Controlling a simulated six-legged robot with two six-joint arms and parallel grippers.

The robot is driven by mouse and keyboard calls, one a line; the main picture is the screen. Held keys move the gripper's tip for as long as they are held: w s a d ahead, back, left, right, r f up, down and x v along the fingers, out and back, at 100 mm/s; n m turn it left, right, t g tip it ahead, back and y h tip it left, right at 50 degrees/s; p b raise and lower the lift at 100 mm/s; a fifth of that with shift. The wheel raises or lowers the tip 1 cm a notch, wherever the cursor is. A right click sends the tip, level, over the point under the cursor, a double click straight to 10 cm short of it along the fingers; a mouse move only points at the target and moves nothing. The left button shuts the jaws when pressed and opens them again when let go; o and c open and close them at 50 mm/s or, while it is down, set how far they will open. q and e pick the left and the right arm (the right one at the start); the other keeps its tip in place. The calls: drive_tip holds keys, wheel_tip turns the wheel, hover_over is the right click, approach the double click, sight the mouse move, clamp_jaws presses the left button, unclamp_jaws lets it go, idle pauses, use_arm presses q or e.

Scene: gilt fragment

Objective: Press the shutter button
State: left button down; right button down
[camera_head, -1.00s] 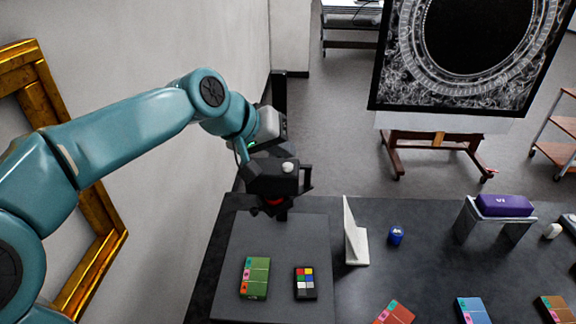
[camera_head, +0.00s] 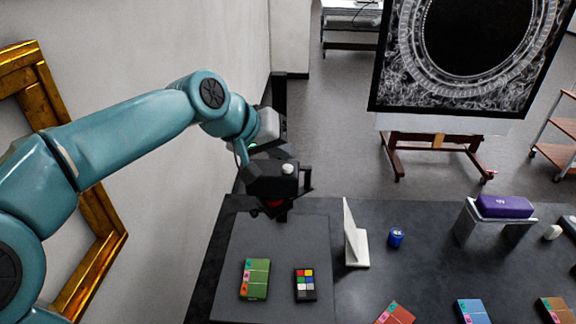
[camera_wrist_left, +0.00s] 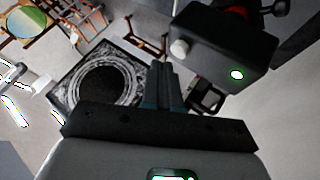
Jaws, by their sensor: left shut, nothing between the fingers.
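A black camera (camera_head: 268,180) stands above a grey board at the left of the table, with a pale round shutter button (camera_head: 288,169) on its top. In the left wrist view the camera (camera_wrist_left: 220,35) shows at the upper right, its button (camera_wrist_left: 180,48) pointing left and a green light lit. My left gripper (camera_head: 268,138) is just behind the camera in the head view, its fingertips mostly hidden there. In the left wrist view its dark fingers (camera_wrist_left: 160,72) are together and empty, left of and below the button, with no clear contact. My right gripper is out of view.
A green box (camera_head: 255,279) and a colour chart (camera_head: 305,284) lie on the board (camera_head: 280,245). A white upright plate (camera_head: 354,240), a blue jar (camera_head: 396,237) and a purple case on a stand (camera_head: 503,206) are to the right. A wall is close on the left.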

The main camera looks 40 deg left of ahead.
use_arm(q)
drive_tip(key=shift+s, duration=0.1)
idle(0.5)
drive_tip(key=shift+f, duration=0.1)
drive_tip(key=shift+f+b, duration=0.15)
drive_tip(key=shift+b, duration=0.15)
drive_tip(key=shift+f, duration=0.15)
drive_tip(key=shift+f+b, duration=0.15)
drive_tip(key=shift+b, duration=0.15)
